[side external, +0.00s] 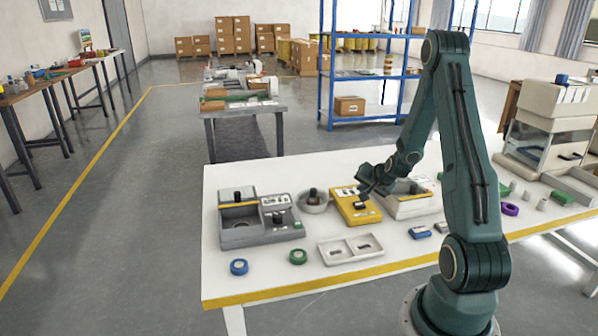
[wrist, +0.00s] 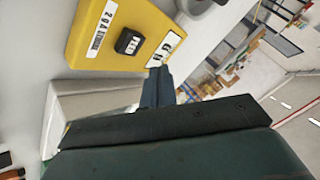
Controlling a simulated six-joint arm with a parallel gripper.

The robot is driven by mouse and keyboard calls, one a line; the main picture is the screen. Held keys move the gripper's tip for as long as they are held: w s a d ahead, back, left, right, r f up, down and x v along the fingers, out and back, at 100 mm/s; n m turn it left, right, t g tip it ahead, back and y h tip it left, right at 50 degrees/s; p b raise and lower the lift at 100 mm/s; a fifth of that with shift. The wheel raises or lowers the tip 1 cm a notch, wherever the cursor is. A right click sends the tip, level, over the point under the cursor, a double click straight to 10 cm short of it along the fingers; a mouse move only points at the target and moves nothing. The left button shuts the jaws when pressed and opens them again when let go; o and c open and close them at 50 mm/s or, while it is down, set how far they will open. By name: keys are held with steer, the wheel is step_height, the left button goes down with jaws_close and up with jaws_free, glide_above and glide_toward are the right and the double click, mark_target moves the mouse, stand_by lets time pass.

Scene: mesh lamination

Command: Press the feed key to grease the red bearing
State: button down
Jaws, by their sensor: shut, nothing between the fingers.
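A yellow feeder box (side external: 347,209) stands on the white table; in the wrist view its top (wrist: 98,20) carries a black key (wrist: 129,42) marked FEED and white labels. My gripper (side external: 364,189) is just over the box's right part in the side view. In the wrist view the gripper (wrist: 160,70) is shut and empty, its tips by the box's edge near a label, to the right of and below the key. Whether the tips touch the box I cannot tell. I cannot make out a red bearing in either view.
A grey machine (side external: 245,238) stands left of the box, with a round bowl (side external: 314,205) between them. A pale open-topped box (side external: 408,208) stands close on the right.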

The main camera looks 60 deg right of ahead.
steer(key=shift+r, duration=1.05)
steer(key=shift+w+a+r, duration=0.1)
steer(key=shift+a+r, duration=0.05)
steer(key=w+a+r+n+y, duration=0.2)
steer(key=a+r+n, duration=0.2)
steer(key=a+r, duration=0.45)
steer(key=w+a+r+n+y, duration=0.15)
steer(key=a+r+n, duration=0.35)
steer(key=a, duration=0.7)
steer(key=s+a+r+n+y, duration=0.1)
steer(key=s+a+r+n, duration=0.3)
steer(key=s+a, duration=0.4)
steer(key=s+a+r+n+g+y, duration=0.1)
steer(key=s+a+r+n, duration=0.2)
steer(key=s+a, duration=0.5)
steer(key=shift+s+a+r+n+g, duration=0.35)
steer(key=shift+a+r, duration=0.25)
steer(key=shift+a, duration=0.2)
steer(key=shift+w, duration=0.1)
